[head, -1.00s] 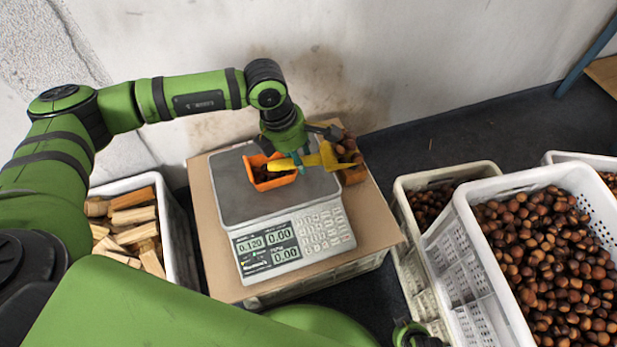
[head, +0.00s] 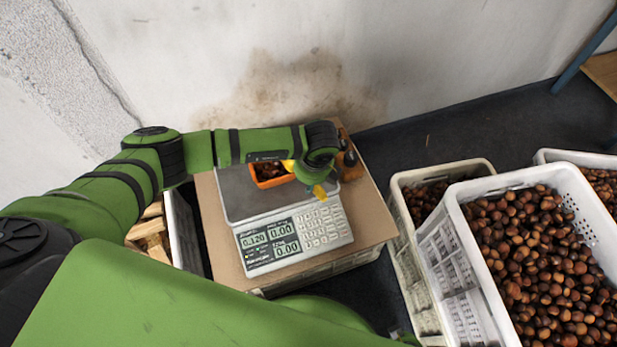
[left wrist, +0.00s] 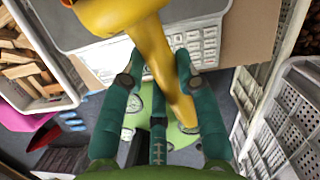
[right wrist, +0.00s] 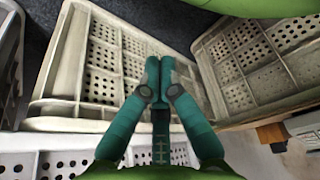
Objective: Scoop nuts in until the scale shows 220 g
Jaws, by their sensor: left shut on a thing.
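My left gripper (left wrist: 155,75) is shut on the handle of a yellow scoop (left wrist: 172,90). In the head view the arm hides most of the fingers, and parts of the scoop (head: 320,191) show beside the wrist, over the scale's right side. An orange tray (head: 269,183) with some nuts in it sits on the plate of the scale (head: 238,205). The scale's display (head: 254,239) reads 0.120. The scoop's contents cannot be made out. My right gripper (right wrist: 160,66) is shut and empty, above white crates in the right wrist view.
The scale stands on a cardboard-topped crate (head: 361,237). A brown container (head: 352,172) is at its back right. A large white crate (head: 456,214) full of chestnuts and a smaller crate (head: 398,190) stand right. A wood-filled crate (head: 180,228) is left. The wall is behind.

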